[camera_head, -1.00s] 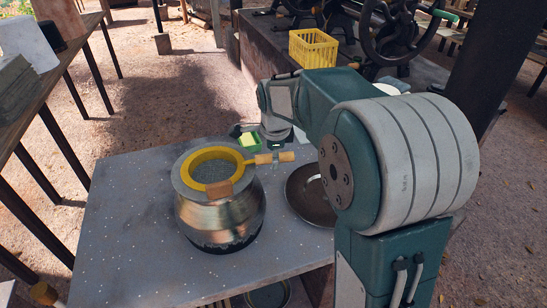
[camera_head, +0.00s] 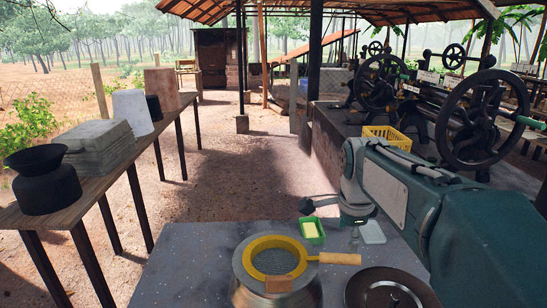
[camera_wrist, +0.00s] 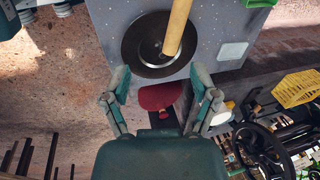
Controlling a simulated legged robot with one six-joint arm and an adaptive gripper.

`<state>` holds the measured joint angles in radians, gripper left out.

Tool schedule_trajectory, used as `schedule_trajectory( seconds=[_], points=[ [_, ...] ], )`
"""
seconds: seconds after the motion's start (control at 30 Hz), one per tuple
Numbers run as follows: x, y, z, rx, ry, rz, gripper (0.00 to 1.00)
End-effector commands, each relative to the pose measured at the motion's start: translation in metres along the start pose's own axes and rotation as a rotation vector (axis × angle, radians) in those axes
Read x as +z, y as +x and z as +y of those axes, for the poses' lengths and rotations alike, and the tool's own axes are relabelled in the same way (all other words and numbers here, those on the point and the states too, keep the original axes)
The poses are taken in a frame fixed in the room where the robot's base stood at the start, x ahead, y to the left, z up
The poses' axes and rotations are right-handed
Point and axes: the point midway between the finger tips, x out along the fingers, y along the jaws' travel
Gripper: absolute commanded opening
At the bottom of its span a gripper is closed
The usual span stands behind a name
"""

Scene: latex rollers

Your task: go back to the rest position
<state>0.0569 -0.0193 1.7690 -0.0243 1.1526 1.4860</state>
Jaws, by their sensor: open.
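My gripper (camera_wrist: 160,82) is open, with nothing between its fingers in the wrist view. In the head view, the end of my arm is above the far right part of the grey table (camera_head: 190,262), near the green tray. A metal pot (camera_head: 250,292) stands on this table. A yellow-rimmed strainer (camera_head: 245,262) rests on its mouth, with its wooden handle (camera_head: 342,259) pointing right. A dark round lid (camera_head: 360,291) lies to the right of the pot. In the wrist view, the lid (camera_wrist: 137,57) is beyond my fingertips, with the handle (camera_wrist: 178,25) across it.
A green tray (camera_head: 319,238) and a white square (camera_head: 372,232) lie on the far side of the grey table. A long table on the left bears a black pot (camera_head: 45,187) and grey slabs (camera_head: 95,150). A yellow crate (camera_head: 390,140) and roller machines stand at right.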

Motion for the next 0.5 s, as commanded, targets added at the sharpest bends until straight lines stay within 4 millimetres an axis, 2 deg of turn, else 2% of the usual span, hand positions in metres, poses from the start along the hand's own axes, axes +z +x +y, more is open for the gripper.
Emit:
schedule_trajectory(
  seconds=[0.03,0.23,0.5],
  points=[
    [0.004,-0.009,0.017,-0.022,-0.098,0.000,0.77],
    [0.016,-0.021,0.078,-0.095,-0.538,0.019,0.77],
    [0.030,-0.015,0.161,-0.184,-1.125,0.095,0.77]
  ],
)
